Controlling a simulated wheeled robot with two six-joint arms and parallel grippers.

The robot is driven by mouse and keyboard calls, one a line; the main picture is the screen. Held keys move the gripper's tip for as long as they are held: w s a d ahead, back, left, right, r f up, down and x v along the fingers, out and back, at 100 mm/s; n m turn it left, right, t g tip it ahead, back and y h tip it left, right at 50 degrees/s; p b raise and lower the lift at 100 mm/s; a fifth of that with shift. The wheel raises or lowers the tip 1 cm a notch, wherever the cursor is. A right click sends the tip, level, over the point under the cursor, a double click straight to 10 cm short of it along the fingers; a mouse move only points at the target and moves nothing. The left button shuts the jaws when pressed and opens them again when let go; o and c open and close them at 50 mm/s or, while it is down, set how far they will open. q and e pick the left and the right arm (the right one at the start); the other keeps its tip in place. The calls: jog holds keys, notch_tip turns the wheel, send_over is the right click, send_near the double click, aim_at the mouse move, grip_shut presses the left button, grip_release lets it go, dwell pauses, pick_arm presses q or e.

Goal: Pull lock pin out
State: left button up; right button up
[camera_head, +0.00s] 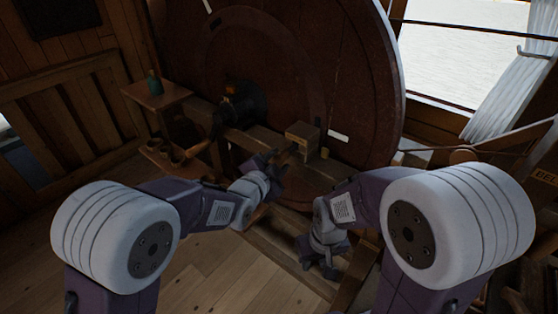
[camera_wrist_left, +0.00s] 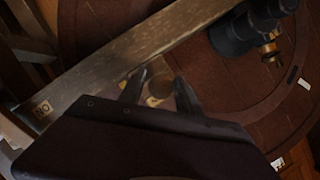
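I cannot clearly identify the lock pin. In the left wrist view a small round brownish knob (camera_wrist_left: 161,84) with a brassy part below it shows between the fingers of my left gripper (camera_wrist_left: 160,92). The fingers are spread, with a gap on each side of it. In the head view my left gripper (camera_head: 277,166) is at the lathe bed, just left of a wooden block (camera_head: 302,136). My right gripper (camera_head: 325,262) hangs low, in front of the bed and apart from it; its fingers are too dark to read.
A dark headstock (camera_head: 240,105) with a brassy end (camera_wrist_left: 269,50) stands on the wooden bed (camera_wrist_left: 150,45). A large brown wheel (camera_head: 355,80) stands behind. A small shelf (camera_head: 155,95) holds a green bottle (camera_head: 154,82) at left. The plank floor (camera_head: 225,275) is open at front.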

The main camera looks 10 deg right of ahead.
pick_arm(q)
jog(key=shift+o, duration=0.3)
jog(key=shift+a, duration=0.1)
jog(key=shift+r, duration=0.1)
jog(key=shift+s+a, duration=0.15)
jog(key=shift+s, duration=0.15)
jog(key=b+v, duration=0.1)
jog(key=v, duration=0.7)
jog(key=shift+s+a, duration=0.1)
